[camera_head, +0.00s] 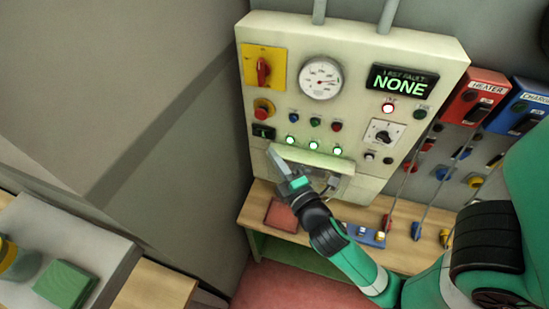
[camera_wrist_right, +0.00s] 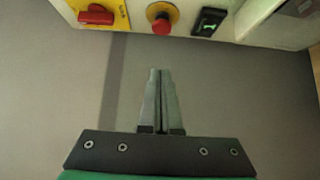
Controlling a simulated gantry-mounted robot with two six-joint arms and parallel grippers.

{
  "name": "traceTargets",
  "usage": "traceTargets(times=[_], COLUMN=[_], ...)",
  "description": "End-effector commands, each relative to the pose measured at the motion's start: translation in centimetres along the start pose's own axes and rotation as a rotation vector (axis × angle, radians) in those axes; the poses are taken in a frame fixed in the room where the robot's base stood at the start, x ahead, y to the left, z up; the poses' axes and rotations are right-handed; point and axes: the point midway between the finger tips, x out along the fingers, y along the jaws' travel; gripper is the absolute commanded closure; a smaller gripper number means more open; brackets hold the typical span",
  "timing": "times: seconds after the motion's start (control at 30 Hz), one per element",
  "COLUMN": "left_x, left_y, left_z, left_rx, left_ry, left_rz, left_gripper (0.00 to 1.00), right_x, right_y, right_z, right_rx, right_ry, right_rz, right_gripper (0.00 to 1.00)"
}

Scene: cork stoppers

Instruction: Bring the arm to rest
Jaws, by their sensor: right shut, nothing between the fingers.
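My right arm (camera_head: 350,258) reaches up from the lower right in the head view. Its gripper (camera_head: 271,151) is in front of the lower left part of a cream control panel (camera_head: 350,60). In the right wrist view the two fingers (camera_wrist_right: 160,72) lie together with nothing between them. A grey wall fills the view behind them, and the panel's lower edge is beyond the tips. I cannot tell whether the gripper touches the panel. My left gripper is not in view.
The panel carries a red rotary switch (camera_head: 262,70), a gauge (camera_head: 321,78), a red push button (camera_head: 263,109) and a display reading NONE (camera_head: 401,83). A wooden bench (camera_head: 257,207) stands below. Red (camera_head: 473,95) and blue (camera_head: 519,106) boxes hang at right. The left wall area is bare.

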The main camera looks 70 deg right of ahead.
Motion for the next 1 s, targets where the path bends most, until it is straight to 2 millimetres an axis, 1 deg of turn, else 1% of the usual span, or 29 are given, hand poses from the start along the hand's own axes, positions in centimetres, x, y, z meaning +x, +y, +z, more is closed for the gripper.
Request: traceTargets(times=[0.53,0.57,0.63,0.67,0.77,0.8,0.87,0.9,0.97,1.0], left_x=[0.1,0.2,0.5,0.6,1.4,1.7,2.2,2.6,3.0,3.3], left_y=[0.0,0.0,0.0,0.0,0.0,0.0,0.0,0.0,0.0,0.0], left_z=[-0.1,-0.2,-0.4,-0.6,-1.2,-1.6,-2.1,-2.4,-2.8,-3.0], left_rx=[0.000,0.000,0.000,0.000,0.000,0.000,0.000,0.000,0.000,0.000], left_ry=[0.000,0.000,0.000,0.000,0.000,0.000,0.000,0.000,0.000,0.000], left_rz=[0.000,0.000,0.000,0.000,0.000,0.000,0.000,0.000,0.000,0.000], left_gripper=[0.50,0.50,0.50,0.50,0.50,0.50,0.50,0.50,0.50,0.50], right_x=[0.0,0.0,0.2,0.4,1.5,1.9,2.3,2.3,1.9,1.4], right_y=[0.1,0.2,1.4,2.3,7.5,10.4,15.2,18.6,23.5,26.7], right_z=[-0.1,-0.2,-0.9,-1.3,-3.7,-5.0,-7.2,-8.7,-10.8,-12.1], right_rx=[0.000,0.000,0.011,0.020,0.078,0.118,0.198,0.267,0.395,0.491], right_ry=[0.001,0.005,0.017,0.025,0.062,0.086,0.139,0.183,0.262,0.323], right_rz=[0.000,0.000,0.018,0.034,0.127,0.176,0.249,0.294,0.353,0.384], right_gripper=[1.00,1.00,1.00,1.00,1.00,1.00,1.00,1.00,1.00,1.00])
